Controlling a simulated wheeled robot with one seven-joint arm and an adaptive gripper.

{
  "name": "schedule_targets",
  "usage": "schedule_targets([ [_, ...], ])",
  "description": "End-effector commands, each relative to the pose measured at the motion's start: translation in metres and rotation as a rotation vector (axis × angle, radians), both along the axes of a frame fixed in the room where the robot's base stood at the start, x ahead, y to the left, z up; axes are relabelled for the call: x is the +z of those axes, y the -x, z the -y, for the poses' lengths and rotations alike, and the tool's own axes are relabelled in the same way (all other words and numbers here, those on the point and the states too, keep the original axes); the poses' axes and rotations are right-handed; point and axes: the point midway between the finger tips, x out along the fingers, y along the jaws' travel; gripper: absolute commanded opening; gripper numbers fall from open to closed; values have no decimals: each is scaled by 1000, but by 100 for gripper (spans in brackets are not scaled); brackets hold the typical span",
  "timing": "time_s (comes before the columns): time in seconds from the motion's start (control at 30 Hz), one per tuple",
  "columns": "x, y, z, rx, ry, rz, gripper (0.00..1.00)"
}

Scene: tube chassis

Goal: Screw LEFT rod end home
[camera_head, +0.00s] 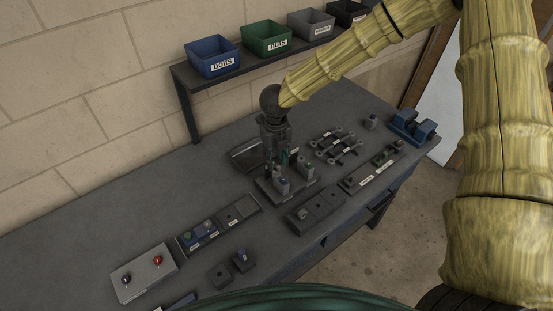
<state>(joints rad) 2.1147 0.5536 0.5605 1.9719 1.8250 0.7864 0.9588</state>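My gripper (278,163) points down over a dark fixture block (304,186) near the middle of the bench. Small upright parts stand on that block, among them a grey one with a bluish top (283,186). Something green shows between or just behind the fingers. The fingers are too small and dark to tell whether they are open or shut on a part. Several metal rods with ringed ends (338,147) lie side by side to the right of the gripper. I cannot tell which part is the left rod end; the gripper may hide it.
The grey bench (80,228) is clear at left. A tray with labelled slots (218,224), a two-button box (145,273), a dark block (315,212), a labelled strip (372,168) and a blue vise-like device (412,125) stand around. Bins line the shelf (262,66) behind.

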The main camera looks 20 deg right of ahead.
Motion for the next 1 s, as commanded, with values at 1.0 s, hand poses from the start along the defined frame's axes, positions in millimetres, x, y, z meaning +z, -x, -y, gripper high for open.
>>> schedule_targets([
  [1.0, -2, 0, 0, -794, -1, 0, 35],
])
